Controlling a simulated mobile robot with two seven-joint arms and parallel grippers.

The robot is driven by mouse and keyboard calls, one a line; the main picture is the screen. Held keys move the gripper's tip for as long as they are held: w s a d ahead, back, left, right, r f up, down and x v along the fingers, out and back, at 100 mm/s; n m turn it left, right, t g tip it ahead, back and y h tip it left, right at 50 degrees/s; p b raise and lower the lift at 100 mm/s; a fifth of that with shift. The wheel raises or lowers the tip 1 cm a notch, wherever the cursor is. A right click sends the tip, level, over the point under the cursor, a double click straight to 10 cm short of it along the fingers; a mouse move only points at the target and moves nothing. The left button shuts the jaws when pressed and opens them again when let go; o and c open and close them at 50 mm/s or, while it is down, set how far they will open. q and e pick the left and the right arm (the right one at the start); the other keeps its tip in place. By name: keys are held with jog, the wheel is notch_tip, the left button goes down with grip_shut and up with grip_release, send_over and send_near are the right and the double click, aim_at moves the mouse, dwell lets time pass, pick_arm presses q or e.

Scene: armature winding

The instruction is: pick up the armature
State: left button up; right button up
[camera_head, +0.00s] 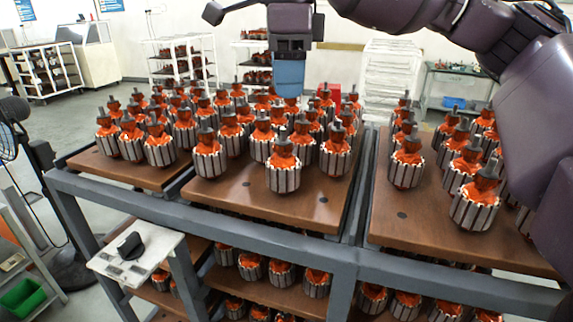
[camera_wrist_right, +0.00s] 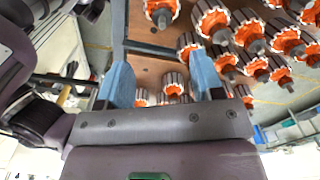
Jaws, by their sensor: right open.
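Many armatures with grey slotted cores, orange windings and dark shafts stand upright in rows on brown boards; one (camera_head: 283,167) is at the front of the middle board (camera_head: 255,200). My right gripper (camera_head: 289,85) hangs with blue fingers pointing down over the back part of the middle board, hiding some armatures behind it. In the right wrist view my right gripper (camera_wrist_right: 163,78) is open, its two blue fingers apart. An armature (camera_wrist_right: 173,86) shows in the gap between them, but I cannot tell how far off it is. My left gripper is not in view.
A grey metal rack frame (camera_head: 345,255) carries the boards, with more armatures on a lower shelf. The right board (camera_head: 420,220) holds more armatures close to my right arm. A small white stand (camera_head: 137,255) is at the front left. The middle board's front edge is bare.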

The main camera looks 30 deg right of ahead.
send_over(283, 141)
jog(key=f, duration=0.4)
jog(key=shift+s+d+f, duration=0.1)
jog(key=shift+d, duration=0.15)
jog(key=shift+w+a+f+p, duration=0.1)
jog(key=shift+w+f+p, duration=0.15)
jog(key=shift+f, duration=1.15)
jog(key=shift+w+f+p, duration=0.1)
jog(key=shift+f+p, duration=0.2)
jog(key=shift+f, duration=1.05)
jog(key=shift+c, duration=0.2)
grip_shut()
jog(key=shift+r, duration=0.1)
